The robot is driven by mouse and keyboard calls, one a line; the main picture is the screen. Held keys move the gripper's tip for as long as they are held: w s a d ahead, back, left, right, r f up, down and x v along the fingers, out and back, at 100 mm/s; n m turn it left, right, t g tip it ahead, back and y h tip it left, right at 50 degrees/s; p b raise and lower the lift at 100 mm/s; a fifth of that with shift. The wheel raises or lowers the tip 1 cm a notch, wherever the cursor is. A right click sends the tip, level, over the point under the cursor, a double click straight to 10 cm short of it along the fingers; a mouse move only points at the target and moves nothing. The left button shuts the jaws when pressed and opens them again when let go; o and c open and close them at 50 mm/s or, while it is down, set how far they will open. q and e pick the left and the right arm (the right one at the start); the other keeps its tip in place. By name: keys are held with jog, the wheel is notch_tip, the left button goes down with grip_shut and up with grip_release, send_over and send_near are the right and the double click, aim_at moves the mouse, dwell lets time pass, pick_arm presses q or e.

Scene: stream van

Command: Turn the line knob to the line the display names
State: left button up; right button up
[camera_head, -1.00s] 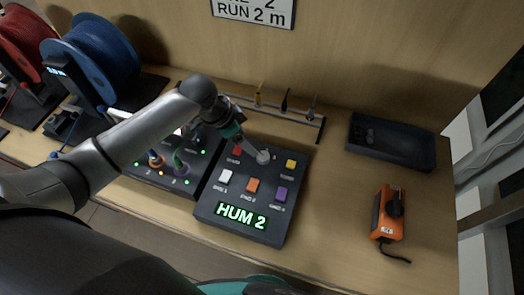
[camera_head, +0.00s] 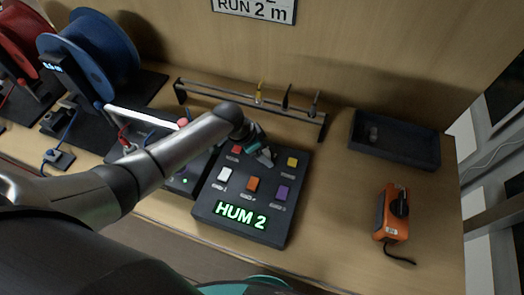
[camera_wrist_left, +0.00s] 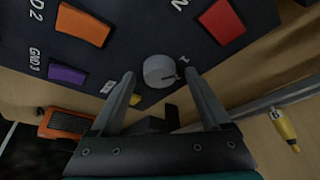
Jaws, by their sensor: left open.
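A dark panel (camera_head: 235,224) stands on the bench, its green-lit display (camera_head: 241,216) reading "HUM 2". Red, yellow, white, orange and purple buttons are on its top. The line knob is grey and round, and shows in the left wrist view (camera_wrist_left: 159,71) with a dark pointer mark on its lower right side. My left gripper (camera_head: 266,158) is open over the upper part of the panel and covers the knob in the head view. In the left wrist view my fingertips (camera_wrist_left: 160,74) stand either side of the knob; I cannot tell whether they touch it. My right gripper is out of view.
A rack (camera_head: 215,94) with several hanging tools stands behind the panel. A dark tray (camera_head: 400,150) and an orange device (camera_head: 393,213) are to the right. A blue reel (camera_head: 100,55) stands at the left. The bench between panel and orange device is clear.

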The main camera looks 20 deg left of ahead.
pick_arm(q)
grip_shut()
dwell(0.7)
